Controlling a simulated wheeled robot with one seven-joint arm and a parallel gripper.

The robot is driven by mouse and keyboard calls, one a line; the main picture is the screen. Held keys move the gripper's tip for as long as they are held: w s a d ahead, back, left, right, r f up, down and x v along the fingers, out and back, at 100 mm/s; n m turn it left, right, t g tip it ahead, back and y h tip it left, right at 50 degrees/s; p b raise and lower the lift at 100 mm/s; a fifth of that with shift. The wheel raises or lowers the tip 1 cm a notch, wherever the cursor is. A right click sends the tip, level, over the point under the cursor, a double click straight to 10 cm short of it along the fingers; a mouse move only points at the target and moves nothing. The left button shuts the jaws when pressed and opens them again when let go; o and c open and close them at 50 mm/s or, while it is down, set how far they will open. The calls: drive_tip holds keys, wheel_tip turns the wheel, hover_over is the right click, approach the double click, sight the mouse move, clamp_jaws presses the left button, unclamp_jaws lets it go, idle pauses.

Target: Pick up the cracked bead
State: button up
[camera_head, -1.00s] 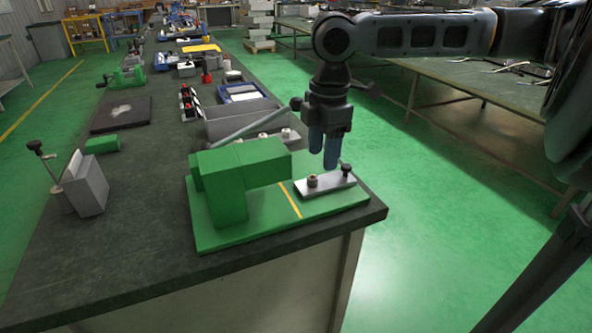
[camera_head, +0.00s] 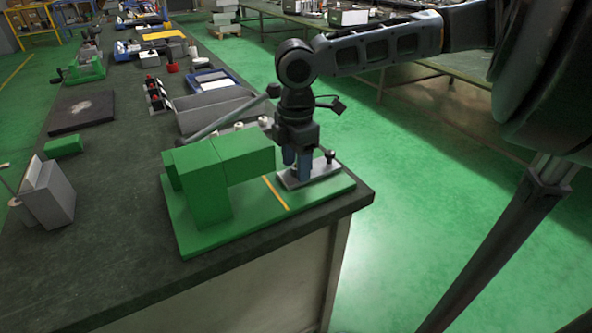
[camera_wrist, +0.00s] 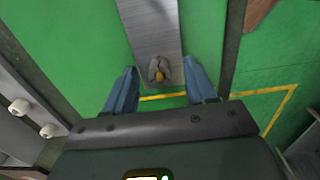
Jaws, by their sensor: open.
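A crack cannot be made out at this size. My gripper (camera_wrist: 161,84) is open, with its blue fingers apart on either side of the bead and the bar's end. In the head view my gripper (camera_head: 297,165) points down at the metal bar (camera_head: 320,172) on the green base plate (camera_head: 210,237). The fingers hide the bead there.
A green block fixture (camera_head: 215,185) stands left of my gripper on the same plate. A dark knob (camera_head: 330,156) rises at the bar's other end. Grey trays (camera_head: 215,110) and white-topped pegs (camera_head: 264,122) stand behind. The bench edge (camera_head: 372,195) is close on the right.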

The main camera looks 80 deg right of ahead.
drive_tip(key=shift+c, duration=0.4)
clamp_jaws()
